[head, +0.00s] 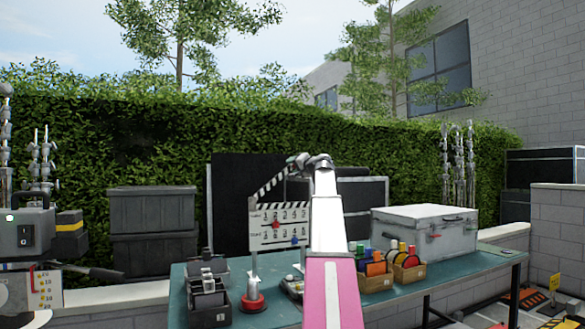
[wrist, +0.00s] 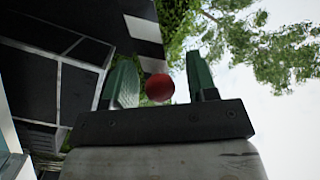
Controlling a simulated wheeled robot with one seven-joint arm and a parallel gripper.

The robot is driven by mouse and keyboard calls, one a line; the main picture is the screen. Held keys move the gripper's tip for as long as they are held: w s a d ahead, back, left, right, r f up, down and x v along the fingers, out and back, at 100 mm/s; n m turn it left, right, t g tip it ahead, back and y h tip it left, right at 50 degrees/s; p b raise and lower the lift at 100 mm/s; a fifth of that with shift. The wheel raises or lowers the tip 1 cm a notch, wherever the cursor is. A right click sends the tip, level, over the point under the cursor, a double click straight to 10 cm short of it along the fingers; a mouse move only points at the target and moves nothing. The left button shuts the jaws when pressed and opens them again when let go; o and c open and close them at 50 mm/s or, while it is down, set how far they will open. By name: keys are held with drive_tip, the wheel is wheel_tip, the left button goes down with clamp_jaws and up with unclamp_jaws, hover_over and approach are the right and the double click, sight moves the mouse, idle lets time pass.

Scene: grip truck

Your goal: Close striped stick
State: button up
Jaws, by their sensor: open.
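The clapperboard (head: 279,238) stands upright on a red-based post on the green table. Its black-and-white striped stick (head: 268,185) is raised, slanting up to the right from the board's upper left. My gripper (head: 298,160) is at the stick's raised upper end, small and partly hidden by my arm in the head view. In the wrist view my gripper (wrist: 159,62) is open, with green fingers apart. A red ball (wrist: 160,88) shows between them, by the end of the striped stick (wrist: 144,30). I cannot tell whether the fingers touch it.
On the table (head: 270,312) are dark bins (head: 208,300) at left, wooden boxes of coloured items (head: 376,282) and a silver case (head: 424,230) at right. Dark panels (head: 235,185) stand behind the board. Above it is open air.

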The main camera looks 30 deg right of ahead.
drive_tip(key=shift+w+a, duration=0.15)
drive_tip(key=shift+w, duration=0.4)
clamp_jaws()
